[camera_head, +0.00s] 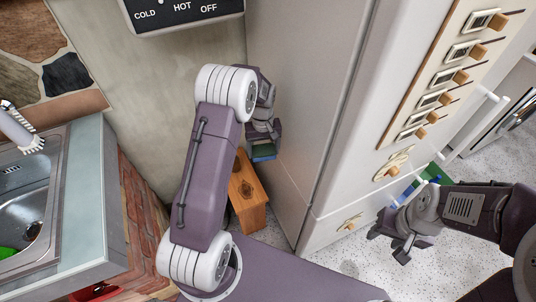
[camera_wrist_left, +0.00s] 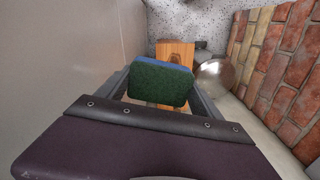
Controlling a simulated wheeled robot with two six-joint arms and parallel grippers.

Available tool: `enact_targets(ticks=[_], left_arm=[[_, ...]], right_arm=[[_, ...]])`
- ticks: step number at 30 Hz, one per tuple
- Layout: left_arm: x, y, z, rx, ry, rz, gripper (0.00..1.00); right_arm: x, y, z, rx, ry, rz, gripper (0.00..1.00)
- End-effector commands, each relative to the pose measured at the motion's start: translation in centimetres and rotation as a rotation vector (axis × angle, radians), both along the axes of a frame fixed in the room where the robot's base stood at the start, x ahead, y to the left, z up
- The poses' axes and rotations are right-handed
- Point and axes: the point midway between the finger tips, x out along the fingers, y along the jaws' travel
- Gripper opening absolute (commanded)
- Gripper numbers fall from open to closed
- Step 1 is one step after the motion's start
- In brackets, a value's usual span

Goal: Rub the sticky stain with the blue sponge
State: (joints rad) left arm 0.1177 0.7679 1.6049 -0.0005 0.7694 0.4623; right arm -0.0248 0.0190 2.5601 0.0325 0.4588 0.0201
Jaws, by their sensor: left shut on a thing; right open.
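The blue sponge (camera_head: 264,152) has a dark green scouring side, which faces the camera in the left wrist view (camera_wrist_left: 160,84). My left gripper (camera_head: 262,138) is shut on the sponge, with a finger on either side of it in the left wrist view. It holds the sponge above a wooden stool or block (camera_head: 246,190) standing between the wall and the tall white cabinet. My right gripper (camera_head: 402,244) is open and empty, over the speckled floor at the right.
A sink (camera_head: 28,205) in a counter is at the left above a brick side. The tall white cabinet (camera_head: 300,90) stands close to my left arm. A rounded metallic object (camera_wrist_left: 216,76) lies beside the wooden block. Speckled floor (camera_head: 440,255) is open at the right.

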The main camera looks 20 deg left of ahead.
Motion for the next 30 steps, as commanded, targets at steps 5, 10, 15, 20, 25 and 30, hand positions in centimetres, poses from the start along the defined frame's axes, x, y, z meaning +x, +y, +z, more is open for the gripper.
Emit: enact_targets(ticks=[5,10,15,20,25,30], left_arm=[[0.8,2.8,-13.3,-0.001,0.003,0.091,0.43],[0.2,4.9,-22.0,-0.001,0.003,0.142,0.43],[-1.1,6.0,-27.0,-0.001,0.001,0.173,0.43],[-1.4,6.4,-28.1,0.0,-0.001,0.184,0.43],[-1.4,6.4,-27.9,0.0,-0.001,0.185,0.43],[-1.4,6.4,-28.7,0.0,0.0,0.185,0.43]], right_arm=[[0.0,0.0,-10.2,0.0,0.0,0.0,0.48],[0.0,0.0,-16.1,0.0,0.0,0.0,0.48],[0.0,0.0,-19.3,0.0,0.0,0.0,0.48],[0.0,0.0,-20.0,0.0,0.0,0.0,0.48],[0.0,0.0,-19.8,0.0,0.0,0.0,0.48],[0.0,0.0,-20.6,0.0,0.0,0.0,0.48]])
